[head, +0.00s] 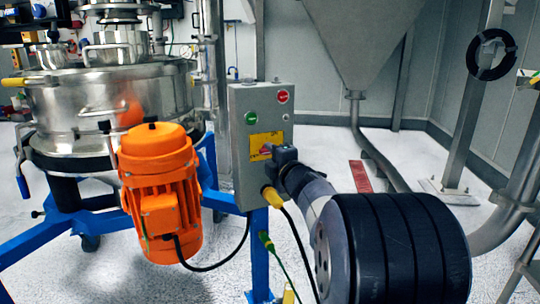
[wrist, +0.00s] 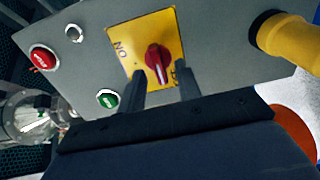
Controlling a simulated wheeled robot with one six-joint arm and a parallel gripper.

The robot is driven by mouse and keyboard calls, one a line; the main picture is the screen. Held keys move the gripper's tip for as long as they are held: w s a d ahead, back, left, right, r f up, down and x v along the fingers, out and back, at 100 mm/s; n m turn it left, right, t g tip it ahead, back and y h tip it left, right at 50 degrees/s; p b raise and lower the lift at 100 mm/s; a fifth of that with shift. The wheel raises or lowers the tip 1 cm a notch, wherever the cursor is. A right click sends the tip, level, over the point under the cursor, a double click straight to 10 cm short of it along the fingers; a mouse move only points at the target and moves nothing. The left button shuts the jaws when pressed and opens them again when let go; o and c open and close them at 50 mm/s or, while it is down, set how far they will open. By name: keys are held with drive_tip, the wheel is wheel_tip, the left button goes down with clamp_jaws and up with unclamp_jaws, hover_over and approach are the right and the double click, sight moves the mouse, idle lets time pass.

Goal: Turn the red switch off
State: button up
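The red switch (wrist: 157,57) is a rotary knob on a yellow plate (wrist: 141,30) on the grey control box. A pale mark shows at its lower end in the wrist view. "ON" is printed on the plate to its left; lettering to its right is mostly covered by a finger. My gripper (wrist: 161,72) is open, with one finger on each side of the knob's lower part; I cannot tell if either touches it. In the head view, my gripper (head: 272,151) is at the box front and partly hides the red switch (head: 266,148).
The control box (head: 240,150) also carries a green button (head: 251,118), a red button (head: 282,97) and a yellow connector (head: 271,196) with a cable below. An orange motor (head: 160,185) and steel sifter (head: 110,100) stand left. A steel hopper (head: 362,40) is behind.

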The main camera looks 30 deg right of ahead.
drive_tip(key=s+p, duration=0.2)
drive_tip(key=s, duration=0.8)
drive_tip(key=shift+a, duration=0.2)
drive_tip(key=w+b, duration=0.2)
drive_tip(key=w, duration=0.9)
drive_tip(key=shift+d, duration=0.2)
drive_tip(key=shift+s, duration=0.1)
